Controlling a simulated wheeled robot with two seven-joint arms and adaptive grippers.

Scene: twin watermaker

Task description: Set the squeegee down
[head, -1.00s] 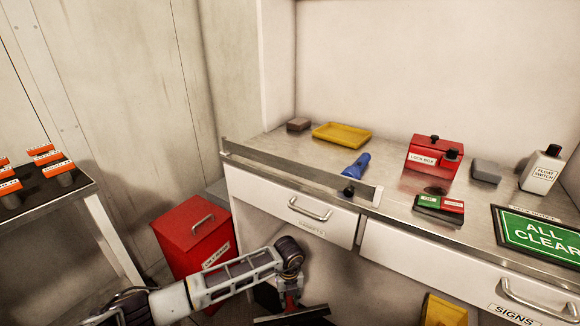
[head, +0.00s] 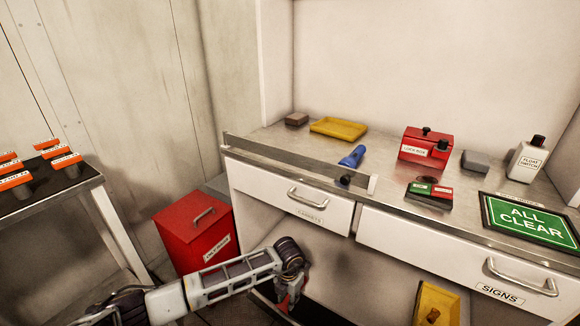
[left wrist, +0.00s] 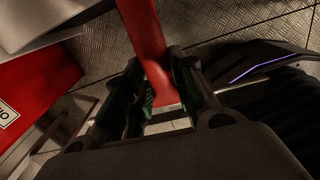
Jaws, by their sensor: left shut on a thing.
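The squeegee has a red handle (left wrist: 145,30), seen in the left wrist view between the two dark fingers of my left gripper (left wrist: 158,82). The gripper is shut on this handle. In the head view my left gripper (head: 290,287) hangs low in front of the counter, below the drawers and right of the red bin. A short red part of the squeegee (head: 293,291) shows there. The squeegee's lower end is dim and partly cut off by the frame's bottom edge. I cannot tell whether it touches anything. My right gripper is not in view.
A red lidded bin (head: 193,238) stands left of the counter. A dark-topped table (head: 40,203) with orange-labelled items stands at far left. The metal counter (head: 300,152) carries a yellow tray (head: 338,129), blue tube (head: 352,157), red lock box (head: 425,148) and sign. A yellow object (head: 436,303) sits below.

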